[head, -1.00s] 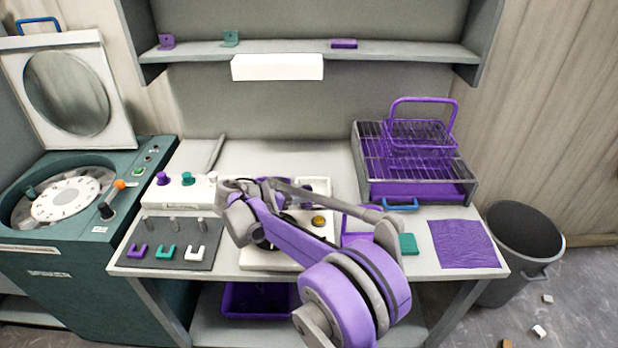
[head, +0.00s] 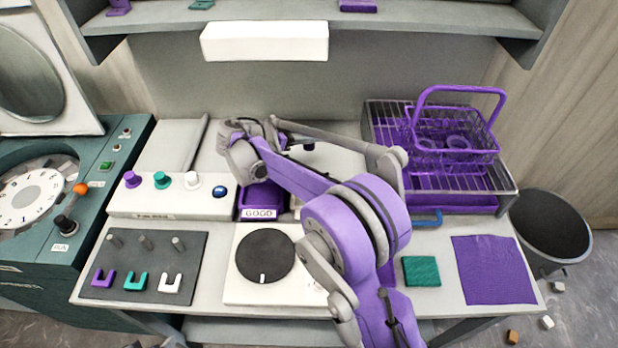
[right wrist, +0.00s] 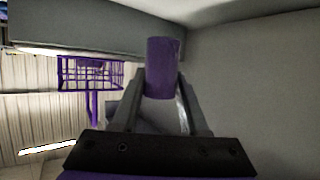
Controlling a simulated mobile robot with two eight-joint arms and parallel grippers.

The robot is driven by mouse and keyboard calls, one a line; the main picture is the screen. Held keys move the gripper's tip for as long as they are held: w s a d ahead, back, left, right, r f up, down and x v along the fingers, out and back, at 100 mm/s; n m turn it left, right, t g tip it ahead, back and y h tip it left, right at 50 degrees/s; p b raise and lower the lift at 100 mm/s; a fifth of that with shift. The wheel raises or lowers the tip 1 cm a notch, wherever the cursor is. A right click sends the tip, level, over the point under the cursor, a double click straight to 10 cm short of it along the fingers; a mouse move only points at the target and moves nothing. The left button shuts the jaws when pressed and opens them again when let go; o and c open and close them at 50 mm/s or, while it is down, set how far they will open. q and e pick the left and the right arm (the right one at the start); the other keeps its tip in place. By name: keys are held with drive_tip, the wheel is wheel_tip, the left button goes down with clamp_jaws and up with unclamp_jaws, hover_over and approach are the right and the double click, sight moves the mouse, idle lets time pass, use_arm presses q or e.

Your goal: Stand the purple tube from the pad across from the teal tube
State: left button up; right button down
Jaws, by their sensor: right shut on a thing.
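My right gripper (right wrist: 160,115) is shut on a cylinder with a purple upper end (right wrist: 163,68) and a pale lower part, seen between the fingers in the right wrist view. It looks like the purple tube, held clear of surfaces there. In the head view my right arm reaches over the bench toward the back, and its fingertips are hidden or unclear. A teal square pad (head: 421,271) lies bare on the bench. A dark pad (head: 150,265) bears grey pegs and purple, teal and white U-shaped pieces. I cannot make out a teal tube. My left gripper is out of view.
A white box (head: 165,207) carries purple, teal and white knobs. A purple bin marked GOOD (head: 262,200) stands beside it. A dark disc (head: 265,256) sits on a white plate. A purple basket (head: 452,135) stands on a rack at right. A machine (head: 45,195) with a dial is left.

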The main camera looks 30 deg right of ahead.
sight(310, 147)
wheel_tip(310, 147, down, 5)
drive_tip(key=shift+f, duration=0.1)
drive_tip(key=shift+w+d+f, duration=0.1)
drive_tip(key=shift+w+f, duration=0.05)
drive_tip(key=shift+f, duration=2.15)
drive_tip(key=shift+c, duration=2.1)
unclamp_jaws()
